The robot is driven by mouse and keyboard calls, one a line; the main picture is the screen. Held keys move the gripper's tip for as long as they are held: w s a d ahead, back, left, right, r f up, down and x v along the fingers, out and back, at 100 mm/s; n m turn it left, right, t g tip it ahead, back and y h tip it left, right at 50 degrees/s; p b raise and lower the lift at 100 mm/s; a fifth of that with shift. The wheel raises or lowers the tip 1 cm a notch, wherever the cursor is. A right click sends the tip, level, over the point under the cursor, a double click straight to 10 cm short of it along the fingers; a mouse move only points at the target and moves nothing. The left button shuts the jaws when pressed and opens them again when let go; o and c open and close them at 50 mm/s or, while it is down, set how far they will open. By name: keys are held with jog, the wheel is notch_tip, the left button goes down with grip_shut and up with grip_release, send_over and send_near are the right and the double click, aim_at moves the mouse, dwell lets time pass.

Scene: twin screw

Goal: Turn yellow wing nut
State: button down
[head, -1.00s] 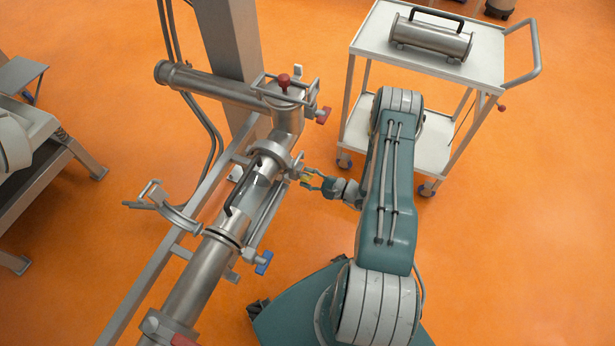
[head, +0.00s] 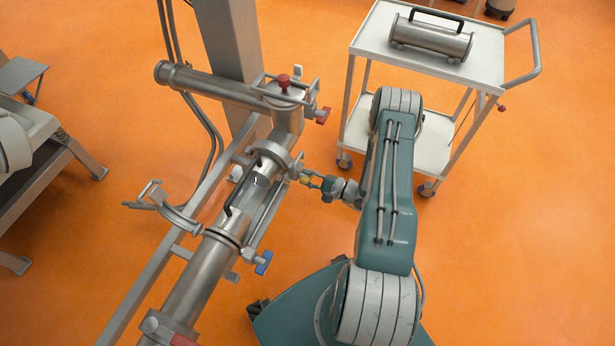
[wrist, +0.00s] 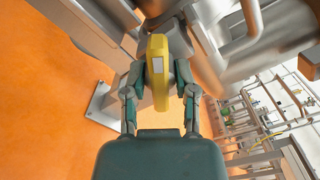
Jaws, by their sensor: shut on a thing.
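The yellow wing nut (wrist: 158,65) stands between my gripper's two fingers in the wrist view, its long side running away from the camera. My gripper (wrist: 159,88) is shut on it, with one finger at each side. In the head view my gripper (head: 310,181) is at the right side of the steel pipe's clamp (head: 280,160). The wing nut (head: 303,179) shows there only as a small yellow spot, partly hidden by the fingers.
A black-handled tube section (head: 255,185) sits in the pipe line. An open clamp (head: 178,213) lies left of it. A blue wing nut (head: 263,262) and a red one (head: 323,115) are nearby. A white trolley (head: 375,35) carries a steel cylinder (head: 430,38). Orange floor is clear at right.

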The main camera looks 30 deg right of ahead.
jog(key=n, duration=0.6)
jog(key=shift+s+a+f+n, duration=0.1)
jog(key=shift+f+n, duration=0.05)
jog(key=shift+n, duration=0.15)
dwell(0.3)
jog(key=c, duration=0.6)
grip_release()
jog(key=shift+c, duration=0.2)
jog(key=v, duration=1.2)
